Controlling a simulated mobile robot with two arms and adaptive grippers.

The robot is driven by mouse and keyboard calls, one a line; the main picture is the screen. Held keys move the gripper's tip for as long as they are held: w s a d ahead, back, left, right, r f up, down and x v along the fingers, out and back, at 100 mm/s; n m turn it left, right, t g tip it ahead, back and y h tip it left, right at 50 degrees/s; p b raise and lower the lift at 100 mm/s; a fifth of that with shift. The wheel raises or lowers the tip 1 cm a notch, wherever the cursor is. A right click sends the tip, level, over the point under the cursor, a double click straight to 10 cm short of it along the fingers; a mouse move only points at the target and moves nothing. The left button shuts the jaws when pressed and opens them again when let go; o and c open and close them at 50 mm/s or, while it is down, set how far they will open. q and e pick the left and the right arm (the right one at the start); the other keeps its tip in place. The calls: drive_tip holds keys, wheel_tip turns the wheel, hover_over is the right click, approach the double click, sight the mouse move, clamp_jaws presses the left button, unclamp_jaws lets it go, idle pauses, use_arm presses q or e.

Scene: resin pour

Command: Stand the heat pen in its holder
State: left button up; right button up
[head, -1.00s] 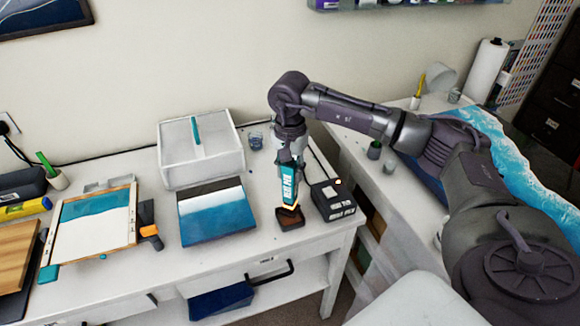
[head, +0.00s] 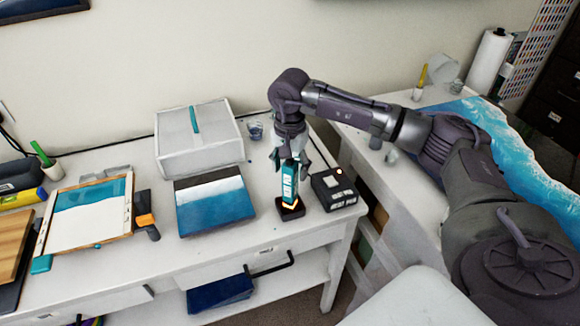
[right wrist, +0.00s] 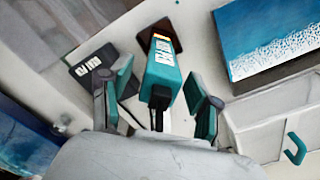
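The teal heat pen (head: 289,186) stands nearly upright with its glowing orange tip end down in the small dark holder (head: 291,213), near the front right of the white table. In the right wrist view the pen (right wrist: 163,72) points into the holder (right wrist: 149,37). My right gripper (head: 290,162) is open around the pen's upper part. In the right wrist view its two teal-padded fingers (right wrist: 161,88) stand apart on either side of the pen, with gaps between. The exact depth of the tip in the holder is hidden. My left gripper is not in view.
A black box (head: 333,190) with white labels stands just right of the holder. A blue and white panel (head: 215,206) lies to the left, with a white lidded box (head: 199,148) behind it. A framed panel (head: 90,219) lies further left. The table's front edge is close.

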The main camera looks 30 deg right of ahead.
wheel_tip(320, 180, up, 12)
idle(0.7)
idle(0.8)
